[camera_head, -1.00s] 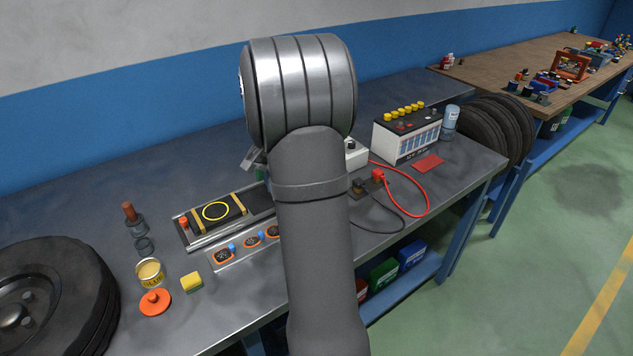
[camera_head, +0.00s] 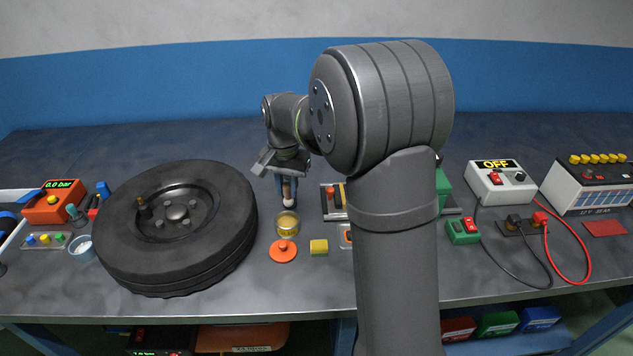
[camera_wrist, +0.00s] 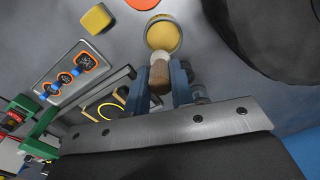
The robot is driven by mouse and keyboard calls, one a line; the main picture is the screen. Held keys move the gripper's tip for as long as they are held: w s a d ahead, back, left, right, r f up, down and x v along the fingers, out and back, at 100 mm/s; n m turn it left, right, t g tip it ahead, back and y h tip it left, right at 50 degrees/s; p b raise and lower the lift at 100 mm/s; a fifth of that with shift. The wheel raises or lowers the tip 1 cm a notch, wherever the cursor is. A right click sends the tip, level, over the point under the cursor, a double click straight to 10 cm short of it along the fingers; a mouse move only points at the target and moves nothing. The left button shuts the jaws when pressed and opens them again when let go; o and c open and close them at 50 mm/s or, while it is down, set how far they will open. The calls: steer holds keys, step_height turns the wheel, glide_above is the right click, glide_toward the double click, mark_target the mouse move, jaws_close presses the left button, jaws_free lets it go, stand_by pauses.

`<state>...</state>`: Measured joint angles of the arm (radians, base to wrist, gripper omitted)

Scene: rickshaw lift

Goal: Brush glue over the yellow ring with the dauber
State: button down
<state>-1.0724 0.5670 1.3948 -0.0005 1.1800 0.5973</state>
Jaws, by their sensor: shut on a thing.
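My gripper (camera_head: 287,194) points down and is shut on the dauber, just behind the glue tin (camera_head: 288,223) in the head view. The dauber (camera_wrist: 158,77) has a brown handle between the blue fingers and a pale tip. In the wrist view the tip overlaps the near rim of the open tin (camera_wrist: 164,36) of yellow glue; I cannot tell whether it touches. The yellow ring (camera_wrist: 112,107) lies on the black strip in a tray, off to the left in the wrist view and partly cut by my gripper. My arm hides it in the head view.
An orange lid (camera_head: 283,251) and a yellow sponge (camera_head: 319,247) lie in front of the tin. A panel with orange-rimmed patches (camera_wrist: 72,75) lies beside the ring's tray. The bench behind my gripper is clear.

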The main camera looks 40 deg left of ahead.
mark_target(286, 205)
steer(key=shift+s+a, duration=0.15)
steer(key=shift+s, duration=0.15)
steer(key=shift+f, duration=3)
steer(key=shift+f, duration=0.6)
steer(key=shift+r, duration=3.6)
steer(key=shift+w, duration=0.1)
